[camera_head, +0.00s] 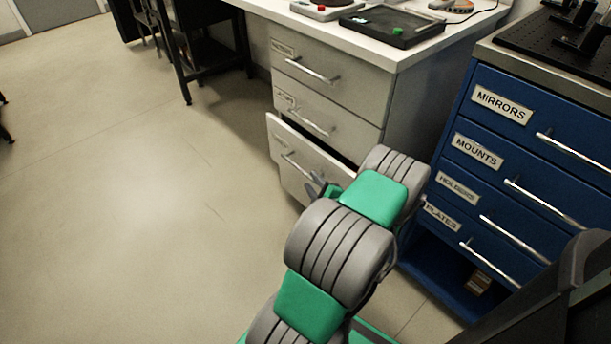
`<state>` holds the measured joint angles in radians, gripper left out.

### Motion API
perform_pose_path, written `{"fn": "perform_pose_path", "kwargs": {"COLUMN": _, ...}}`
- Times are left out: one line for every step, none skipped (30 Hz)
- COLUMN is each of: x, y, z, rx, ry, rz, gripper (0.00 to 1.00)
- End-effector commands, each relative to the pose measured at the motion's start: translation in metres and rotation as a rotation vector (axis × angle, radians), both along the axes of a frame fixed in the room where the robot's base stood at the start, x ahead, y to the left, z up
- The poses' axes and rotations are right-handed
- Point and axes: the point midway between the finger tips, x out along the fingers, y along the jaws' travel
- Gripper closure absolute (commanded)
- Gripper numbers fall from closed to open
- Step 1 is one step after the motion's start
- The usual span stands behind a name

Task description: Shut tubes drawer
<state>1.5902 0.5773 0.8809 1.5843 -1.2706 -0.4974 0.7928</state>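A light grey cabinet (350,88) has a stack of three drawers. The bottom drawer (278,140) is pulled out a little, with a dark gap along its top edge. Its label is too small to read, so I cannot tell whether it is the tubes drawer. The upper (345,86) and middle (340,128) drawers look shut. My gripper (318,184) is in front of the bottom drawer, near the right end of its bar handle (297,166). My arm partly hides it, so I cannot tell whether it is open or touching the drawer.
A blue cabinet (470,152) with labelled drawers, including MIRRORS and MOUNTS, stands close at the right. A black tray (392,30) lies on the white worktop (400,56). A dark-legged table (181,80) stands at the back. The floor (130,200) at the left is clear.

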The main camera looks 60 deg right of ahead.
Motion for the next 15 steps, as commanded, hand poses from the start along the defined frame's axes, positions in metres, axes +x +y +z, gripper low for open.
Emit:
{"fn": "perform_pose_path", "kwargs": {"x": 0.010, "y": -0.004, "z": -0.005, "rx": -0.005, "ry": -0.001, "rz": 0.006, "gripper": 0.67}}
{"fn": "perform_pose_path", "kwargs": {"x": 0.015, "y": -0.007, "z": -0.006, "rx": -0.005, "ry": 0.001, "rz": 0.008, "gripper": 0.67}}
{"fn": "perform_pose_path", "kwargs": {"x": 0.022, "y": -0.011, "z": -0.009, "rx": -0.003, "ry": 0.001, "rz": 0.008, "gripper": 0.67}}
{"fn": "perform_pose_path", "kwargs": {"x": 0.027, "y": -0.014, "z": -0.010, "rx": -0.004, "ry": 0.002, "rz": 0.008, "gripper": 0.67}}
{"fn": "perform_pose_path", "kwargs": {"x": 0.032, "y": -0.017, "z": -0.010, "rx": -0.005, "ry": 0.001, "rz": 0.007, "gripper": 0.67}}
{"fn": "perform_pose_path", "kwargs": {"x": 0.037, "y": -0.021, "z": -0.011, "rx": -0.005, "ry": 0.002, "rz": 0.006, "gripper": 0.67}}
{"fn": "perform_pose_path", "kwargs": {"x": 0.040, "y": -0.023, "z": -0.012, "rx": -0.004, "ry": 0.003, "rz": 0.006, "gripper": 0.67}}
{"fn": "perform_pose_path", "kwargs": {"x": 0.043, "y": -0.025, "z": -0.013, "rx": -0.004, "ry": 0.003, "rz": 0.006, "gripper": 0.67}}
{"fn": "perform_pose_path", "kwargs": {"x": 0.046, "y": -0.027, "z": -0.013, "rx": -0.003, "ry": 0.002, "rz": 0.006, "gripper": 0.67}}
{"fn": "perform_pose_path", "kwargs": {"x": 0.048, "y": -0.028, "z": -0.013, "rx": -0.004, "ry": 0.002, "rz": 0.006, "gripper": 0.67}}
{"fn": "perform_pose_path", "kwargs": {"x": 0.049, "y": -0.029, "z": -0.013, "rx": -0.004, "ry": 0.003, "rz": 0.005, "gripper": 0.67}}
{"fn": "perform_pose_path", "kwargs": {"x": 0.050, "y": -0.030, "z": -0.013, "rx": -0.003, "ry": 0.003, "rz": 0.004, "gripper": 0.67}}
{"fn": "perform_pose_path", "kwargs": {"x": 0.050, "y": -0.030, "z": -0.013, "rx": -0.002, "ry": 0.002, "rz": 0.004, "gripper": 0.67}}
{"fn": "perform_pose_path", "kwargs": {"x": 0.050, "y": -0.030, "z": -0.013, "rx": -0.002, "ry": 0.002, "rz": 0.004, "gripper": 0.67}}
{"fn": "perform_pose_path", "kwargs": {"x": 0.050, "y": -0.030, "z": -0.013, "rx": -0.002, "ry": 0.002, "rz": 0.004, "gripper": 0.67}}
